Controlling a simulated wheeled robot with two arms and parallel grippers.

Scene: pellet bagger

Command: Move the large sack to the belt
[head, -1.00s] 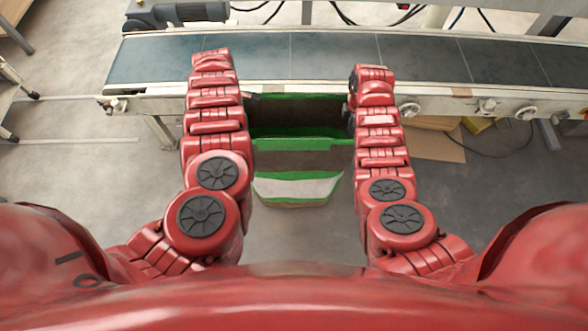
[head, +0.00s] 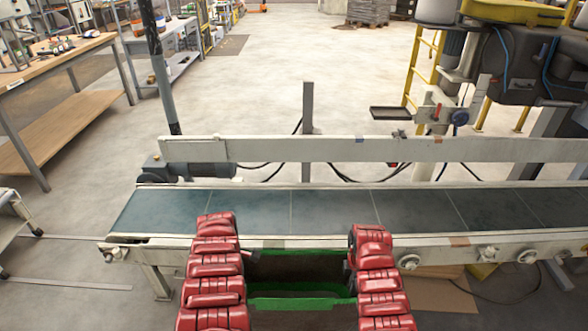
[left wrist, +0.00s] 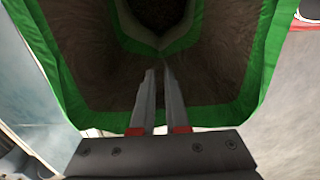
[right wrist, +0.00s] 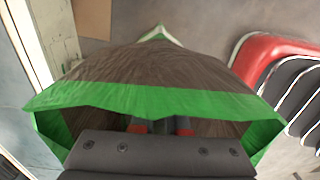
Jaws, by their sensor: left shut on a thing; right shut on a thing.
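The large sack (head: 302,303), brown with green bands, hangs between my two forearms at the near side of the belt (head: 333,208). Its lower part is cut off in the head view. My left gripper (left wrist: 160,78) is shut on the sack, with its fingers against the brown, green-edged side. My right gripper (right wrist: 160,126) is shut on the opposite side, its fingers partly hidden by the green edge. In the head view, the right hand (head: 352,258) is at the sack's right side and the left hand is mostly hidden behind its arm.
The belt's near frame (head: 450,246) with knobs runs just beyond the sack. A pale guard rail (head: 400,150) runs along the belt's far side. The visible belt top is clear. A motor (head: 190,172) sits at the left end, and a flat cardboard piece (head: 430,290) lies below right.

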